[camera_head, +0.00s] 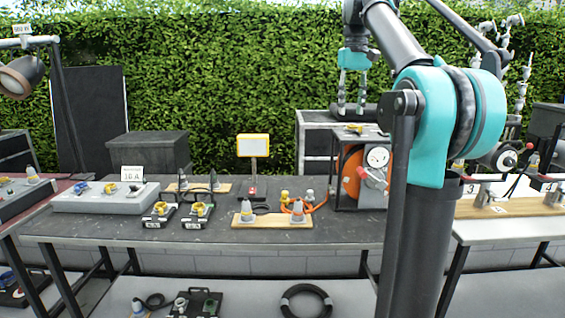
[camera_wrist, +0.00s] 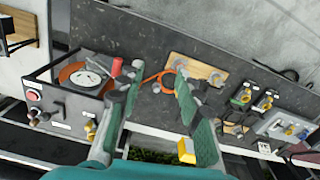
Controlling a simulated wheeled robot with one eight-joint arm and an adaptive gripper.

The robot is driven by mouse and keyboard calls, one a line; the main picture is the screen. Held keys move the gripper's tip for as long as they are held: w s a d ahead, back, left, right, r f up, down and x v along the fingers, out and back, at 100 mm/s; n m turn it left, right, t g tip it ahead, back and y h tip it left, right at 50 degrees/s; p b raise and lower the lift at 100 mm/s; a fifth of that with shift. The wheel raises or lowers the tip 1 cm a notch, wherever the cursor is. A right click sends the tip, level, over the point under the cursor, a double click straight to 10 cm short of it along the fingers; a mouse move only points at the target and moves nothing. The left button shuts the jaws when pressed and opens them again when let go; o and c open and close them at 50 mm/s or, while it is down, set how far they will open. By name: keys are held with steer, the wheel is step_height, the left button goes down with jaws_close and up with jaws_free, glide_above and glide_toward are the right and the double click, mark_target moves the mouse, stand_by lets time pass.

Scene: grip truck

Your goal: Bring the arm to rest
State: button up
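My arm rises in front of the table at the right of the head view, bends at the teal joint and reaches up and back. My gripper (camera_head: 351,106) hangs fingers down, high above the back of the dark table (camera_head: 330,232). In the wrist view my gripper (camera_wrist: 155,88) shows its fingers spread apart with a gap between them. My upper arm hides part of the table's right end in the head view.
A wooden board with two plugs (camera_head: 272,221), a yellow-framed lamp (camera_head: 253,146) and a grey panel (camera_head: 105,200) share the table. A hedge (camera_head: 230,70) stands behind.

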steer(key=s+f+t, duration=0.1)
steer(key=s+f, duration=0.1)
steer(key=f, duration=1.2)
steer(key=s+f+t, duration=0.1)
steer(key=s+f, duration=0.1)
steer(key=f, duration=1.2)
steer(key=s+f+m+t, duration=0.1)
steer(key=s+f+t, duration=0.1)
steer(key=s+f, duration=1.6)
step_height(320, 180, down, 4)
steer(key=shift+s+a+m, duration=0.3)
steer(key=shift+s, duration=0.1)
